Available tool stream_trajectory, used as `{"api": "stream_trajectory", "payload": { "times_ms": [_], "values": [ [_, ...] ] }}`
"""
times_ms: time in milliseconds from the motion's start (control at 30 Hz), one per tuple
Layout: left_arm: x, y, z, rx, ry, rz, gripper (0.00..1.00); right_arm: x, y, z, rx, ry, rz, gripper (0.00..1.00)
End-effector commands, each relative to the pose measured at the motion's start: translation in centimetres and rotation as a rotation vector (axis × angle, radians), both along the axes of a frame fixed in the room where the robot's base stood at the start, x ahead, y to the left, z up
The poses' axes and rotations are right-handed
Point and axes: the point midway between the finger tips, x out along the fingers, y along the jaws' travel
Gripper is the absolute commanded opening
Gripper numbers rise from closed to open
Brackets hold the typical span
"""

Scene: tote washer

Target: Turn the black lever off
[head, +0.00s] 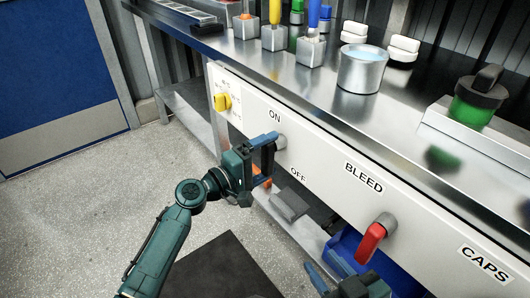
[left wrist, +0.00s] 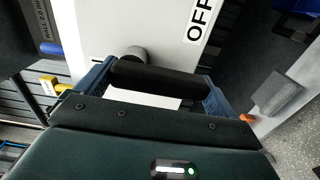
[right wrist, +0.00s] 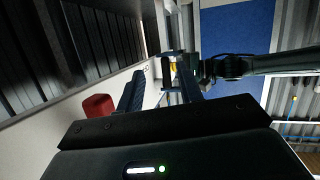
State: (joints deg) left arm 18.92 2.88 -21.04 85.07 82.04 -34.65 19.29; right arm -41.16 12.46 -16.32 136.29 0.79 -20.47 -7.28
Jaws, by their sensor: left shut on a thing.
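The black lever (left wrist: 160,78) lies between the two fingers of my left gripper in the left wrist view, its grey pivot (left wrist: 135,52) on the white panel. My left gripper (head: 264,158) is shut on the lever, beside the panel between the ON label (head: 275,116) and the OFF label (head: 298,175). In the head view the gripper hides most of the lever. My right gripper (right wrist: 160,88) is open and empty in the right wrist view. It shows partly at the bottom edge of the head view, below the red lever.
The red lever (head: 371,240) under the BLEED label stands out from the panel, near my right gripper. A yellow knob (head: 222,102) is at the panel's left end. A metal pot (head: 362,70) and several holders stand on the steel counter above. Open floor lies left.

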Motion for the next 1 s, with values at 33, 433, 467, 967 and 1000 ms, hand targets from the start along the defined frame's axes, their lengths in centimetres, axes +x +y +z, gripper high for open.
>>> {"api": "stream_trajectory", "payload": {
  "times_ms": [33,433,467,967,1000],
  "values": [
    [-0.14,-0.02,-0.18,-0.004,0.014,-0.002,0.53,-0.04,-0.02,0.10,0.000,0.005,0.000,0.36],
    [-0.23,-0.07,-0.28,-0.027,0.044,-0.002,0.53,-0.13,-0.05,-0.04,-0.003,0.023,0.001,0.36],
    [-0.24,-0.07,-0.28,-0.027,0.044,-0.002,0.53,-0.13,-0.05,-0.04,-0.003,0.022,0.001,0.36],
    [-0.26,0.08,-0.13,-0.026,0.039,-0.001,1.00,-0.11,-0.05,0.05,-0.002,0.020,0.000,0.36],
    [-0.39,0.29,-0.14,-0.025,0.038,0.000,1.00,-0.11,-0.05,0.08,-0.001,0.020,0.000,0.36]
  ]
}}
